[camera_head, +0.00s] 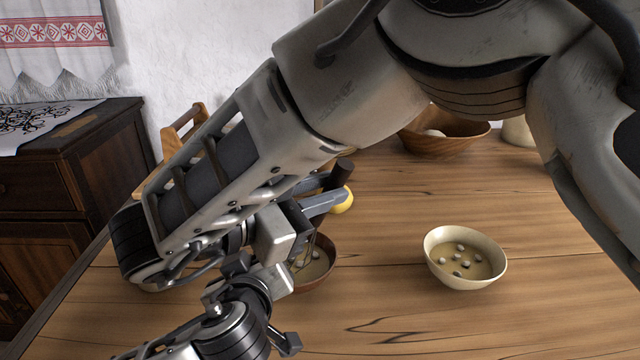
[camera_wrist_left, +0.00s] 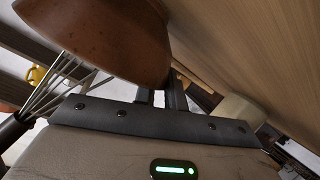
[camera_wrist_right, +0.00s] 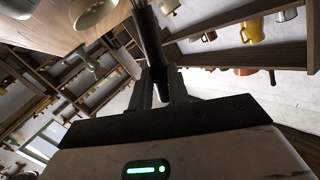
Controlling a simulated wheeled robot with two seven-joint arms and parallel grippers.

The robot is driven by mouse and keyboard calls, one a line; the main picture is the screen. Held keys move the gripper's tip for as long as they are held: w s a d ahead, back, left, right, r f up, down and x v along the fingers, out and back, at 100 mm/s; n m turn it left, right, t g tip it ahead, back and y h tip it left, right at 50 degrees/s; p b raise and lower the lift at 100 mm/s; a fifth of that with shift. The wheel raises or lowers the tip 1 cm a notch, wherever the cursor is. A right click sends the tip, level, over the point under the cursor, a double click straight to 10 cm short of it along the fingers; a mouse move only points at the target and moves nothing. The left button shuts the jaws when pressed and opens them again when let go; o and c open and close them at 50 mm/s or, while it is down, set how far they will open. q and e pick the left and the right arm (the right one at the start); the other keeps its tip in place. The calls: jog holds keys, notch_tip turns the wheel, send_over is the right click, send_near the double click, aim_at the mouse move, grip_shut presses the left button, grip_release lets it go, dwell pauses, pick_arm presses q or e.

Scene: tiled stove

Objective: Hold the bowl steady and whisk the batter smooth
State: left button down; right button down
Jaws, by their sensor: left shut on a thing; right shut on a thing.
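A brown bowl (camera_head: 322,272) of lumpy batter stands on the table, partly hidden behind my arms. It also fills the top of the left wrist view (camera_wrist_left: 100,40). My left gripper (camera_wrist_left: 160,95) is shut on the bowl's side; in the head view its fingers are mostly hidden. My right gripper (camera_head: 322,202) is shut on the whisk's dark handle (camera_head: 343,172), above the bowl. The handle also shows in the right wrist view (camera_wrist_right: 148,40). The whisk's wires (camera_wrist_left: 55,85) show at the bowl's opening in the left wrist view. Pale lumps show in the batter.
A cream bowl (camera_head: 436,270) with lumpy batter stands to the right on the wooden table (camera_head: 400,325). A wooden bowl (camera_head: 450,146) stands at the back. A yellow round thing (camera_head: 344,201) is just behind the brown bowl. The table's front right is clear.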

jog(key=shift+w+d, duration=0.3)
jog(key=shift+d, duration=0.25)
jog(key=shift+w, duration=0.15)
jog(key=shift+w+a, duration=0.4)
jog(key=shift+w, duration=0.4)
jog(key=shift+s+a, duration=0.25)
jog(key=shift+s, duration=1.05)
jog(key=shift+x, duration=0.85)
jog(key=shift+w+a+r, duration=0.15)
jog(key=shift+w+a, duration=0.3)
jog(key=shift+w, duration=0.4)
jog(key=shift+s+d+r, duration=0.25)
jog(key=shift+d+r, duration=0.1)
jog(key=shift+r, duration=0.65)
jog(key=shift+s+d+r, duration=0.25)
jog(key=shift+d+r, duration=0.1)
jog(key=shift+r, duration=0.65)
jog(key=shift+s+d+r, duration=0.2)
jog(key=shift+d+r, duration=0.15)
jog(key=shift+r, duration=3.15)
